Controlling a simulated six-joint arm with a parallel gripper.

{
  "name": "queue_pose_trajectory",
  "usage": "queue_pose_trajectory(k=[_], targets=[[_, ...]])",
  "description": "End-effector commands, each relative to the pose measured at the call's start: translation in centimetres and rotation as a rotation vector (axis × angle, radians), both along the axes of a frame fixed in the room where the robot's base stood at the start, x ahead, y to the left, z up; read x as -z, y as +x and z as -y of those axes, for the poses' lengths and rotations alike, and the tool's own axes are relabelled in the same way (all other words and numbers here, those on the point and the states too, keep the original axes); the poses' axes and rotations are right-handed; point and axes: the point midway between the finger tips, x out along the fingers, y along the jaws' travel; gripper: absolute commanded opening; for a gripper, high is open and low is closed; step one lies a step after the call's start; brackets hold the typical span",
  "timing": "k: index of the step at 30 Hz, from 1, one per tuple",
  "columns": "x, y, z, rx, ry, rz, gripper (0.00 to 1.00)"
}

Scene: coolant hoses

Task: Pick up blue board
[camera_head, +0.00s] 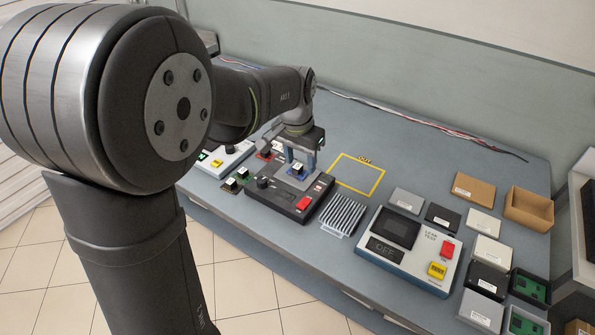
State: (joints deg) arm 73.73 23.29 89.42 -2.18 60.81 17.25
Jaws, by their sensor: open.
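My gripper (300,163) is open, pointing down over a black tester (290,203) with a black knob and a red button. Its two blue-grey fingers stand on either side of a small light block with a dark top (298,170). The block sits on a grey plate (308,184) on the tester. I cannot tell whether the fingers touch it. No clearly blue board shows; it may be hidden under the gripper or too small to make out. A green board (238,178) and a red board (268,150) lie left of the tester.
A finned heatsink (343,215) and a leak tester (405,250) stand to the right. Several boxes, lids and trays with green boards (530,288) crowd the right end, with an open cardboard box (530,208). A yellow outlined square (357,174) is empty. Cables (430,128) run along the back.

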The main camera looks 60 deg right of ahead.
Motion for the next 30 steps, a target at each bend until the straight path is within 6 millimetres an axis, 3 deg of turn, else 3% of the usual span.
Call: queue_pose_trajectory(k=[10,18,23,30], targets=[[-1.9,5.3,7.4,0.0,0.08,0.001,0.47],[-2.3,7.4,9.7,-0.001,0.12,-0.001,0.47],[-0.1,7.4,9.7,-0.001,0.123,-0.001,0.47],[5.3,7.4,9.7,-0.001,0.123,-0.001,0.47]])
